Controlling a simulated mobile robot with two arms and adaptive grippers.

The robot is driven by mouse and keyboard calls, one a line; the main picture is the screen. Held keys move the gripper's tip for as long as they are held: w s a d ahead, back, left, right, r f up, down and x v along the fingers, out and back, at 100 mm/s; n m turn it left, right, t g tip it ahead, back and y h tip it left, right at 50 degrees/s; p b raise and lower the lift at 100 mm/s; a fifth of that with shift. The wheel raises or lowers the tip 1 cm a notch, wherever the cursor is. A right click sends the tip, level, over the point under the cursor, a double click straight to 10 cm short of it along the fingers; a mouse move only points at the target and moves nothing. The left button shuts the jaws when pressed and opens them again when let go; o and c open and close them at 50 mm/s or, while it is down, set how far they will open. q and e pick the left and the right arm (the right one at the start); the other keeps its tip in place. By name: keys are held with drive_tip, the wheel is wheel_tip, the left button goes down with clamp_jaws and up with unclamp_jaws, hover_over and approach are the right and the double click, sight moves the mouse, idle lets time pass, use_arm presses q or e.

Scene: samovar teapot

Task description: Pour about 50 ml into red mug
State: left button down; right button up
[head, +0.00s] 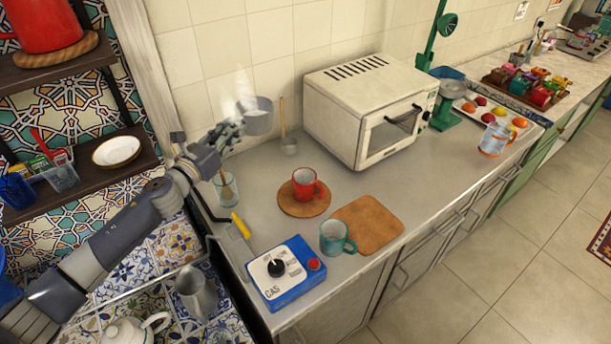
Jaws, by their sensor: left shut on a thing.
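The red mug (305,188) stands upright on a round brown mat (291,210) on the grey counter. My left gripper (235,125) reaches in from the left, above the counter near the tiled wall. It is shut on a grey metal pot (259,119), probably by its handle, though the grip is small in view. White steam rises by the pot. The pot looks roughly upright and is apart from the red mug, up and to its left in the picture. What is inside the pot and the mug is not clear. My right gripper is not in view.
A teal mug (333,239) stands by a square brown board (370,224). A blue gas box (284,272) is at the counter's front. A glass with a brown tool (226,187) stands below my left gripper. A white oven (370,108) stands right of the pot.

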use_arm(q)
drive_tip(key=shift+w+a+r, duration=0.1)
drive_tip(key=shift+a, duration=0.2)
wheel_tip(320, 180, down, 14)
drive_tip(key=d+m+b, duration=0.2)
drive_tip(key=b, duration=1.1)
drive_tip(key=shift+s+d+r+m+p, duration=0.3)
drive_tip(key=shift+s+d+m, duration=0.2)
drive_tip(key=shift+d+m, duration=0.3)
drive_tip(key=shift+s+d+r+m+p, duration=0.25)
drive_tip(key=shift+s+d+m, duration=0.3)
drive_tip(key=shift+m, duration=0.4)
drive_tip(key=shift+s+d+r+m+p, duration=0.3)
drive_tip(key=shift+s+d+m, duration=0.15)
drive_tip(key=shift+d+m, duration=0.35)
drive_tip(key=shift+f, duration=0.15)
drive_tip(key=shift+s+d+r+m+p, duration=0.35)
drive_tip(key=shift+d+m, duration=0.2)
drive_tip(key=shift+m, duration=0.3)
drive_tip(key=shift+s+d+r+m+p, duration=0.15)
drive_tip(key=shift+d+r+m+p, duration=0.25)
drive_tip(key=shift+m, duration=0.7)
